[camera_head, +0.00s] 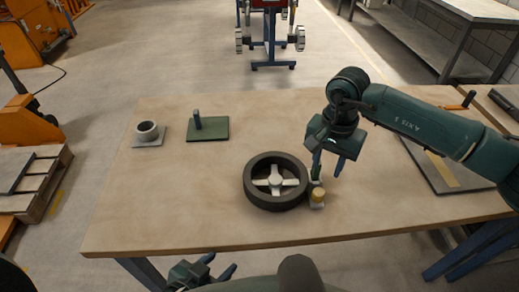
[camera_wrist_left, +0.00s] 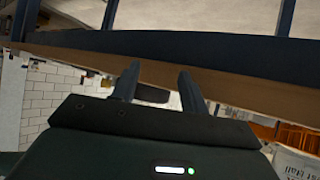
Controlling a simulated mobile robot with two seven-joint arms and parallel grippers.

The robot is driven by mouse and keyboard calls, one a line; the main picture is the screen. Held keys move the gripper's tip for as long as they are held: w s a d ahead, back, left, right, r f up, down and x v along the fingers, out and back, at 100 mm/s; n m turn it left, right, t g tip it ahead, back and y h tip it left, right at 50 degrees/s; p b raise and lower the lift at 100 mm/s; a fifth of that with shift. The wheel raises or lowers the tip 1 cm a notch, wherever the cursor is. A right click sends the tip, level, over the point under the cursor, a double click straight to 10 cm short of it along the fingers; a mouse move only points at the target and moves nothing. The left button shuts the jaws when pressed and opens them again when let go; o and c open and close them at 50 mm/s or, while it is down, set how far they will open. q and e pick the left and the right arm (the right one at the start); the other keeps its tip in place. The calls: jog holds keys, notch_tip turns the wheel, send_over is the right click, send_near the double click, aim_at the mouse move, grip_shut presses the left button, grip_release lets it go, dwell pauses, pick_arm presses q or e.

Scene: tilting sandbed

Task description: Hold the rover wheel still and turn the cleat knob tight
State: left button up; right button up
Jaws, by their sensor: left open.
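The rover wheel (camera_head: 250,188), a dark tyre with a pale spoked hub (camera_head: 275,181), lies flat on the table. The yellowish cleat knob (camera_head: 318,194) sits on a small pale block at the wheel's right side. My right gripper (camera_head: 328,170) points down just behind the knob, its fingers apart; I cannot tell whether it touches the green part (camera_head: 316,174) beside the block. My left gripper (camera_head: 218,266) is open and empty beyond the table's front edge, away from the wheel. Its two fingers (camera_wrist_left: 158,82) stand apart in the left wrist view.
A grey ring on a plate (camera_head: 147,134) and a green plate with a post (camera_head: 208,128) stand at the table's back left. A dark board (camera_head: 440,165) lies at the right, under my right arm. The table's left and front left are clear.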

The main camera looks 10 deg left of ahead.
pick_arm(q)
jog(key=w+d+r+m+t+h, duration=0.2)
jog(key=w+d+r+m+h, duration=0.35)
jog(key=r+m, duration=0.25)
jog(key=w+d+r+m+t+h, duration=0.1)
jog(key=w+d+r+m+h, duration=0.35)
jog(key=d+r+m, duration=0.35)
jog(key=s+d+r+m+g+h, duration=0.3)
jog(key=m+g, duration=0.5)
jog(key=m, duration=0.6)
jog(key=s+d+r+m+g+h, duration=0.15)
jog(key=d+r+m+g, duration=0.45)
jog(key=m, duration=0.8)
jog(key=m+y, duration=1.9)
send_near(250, 184)
jog(key=shift+t, duration=0.3)
jog(key=f, duration=1)
jog(key=shift+s+f, duration=0.3)
jog(key=shift+f, duration=0.1)
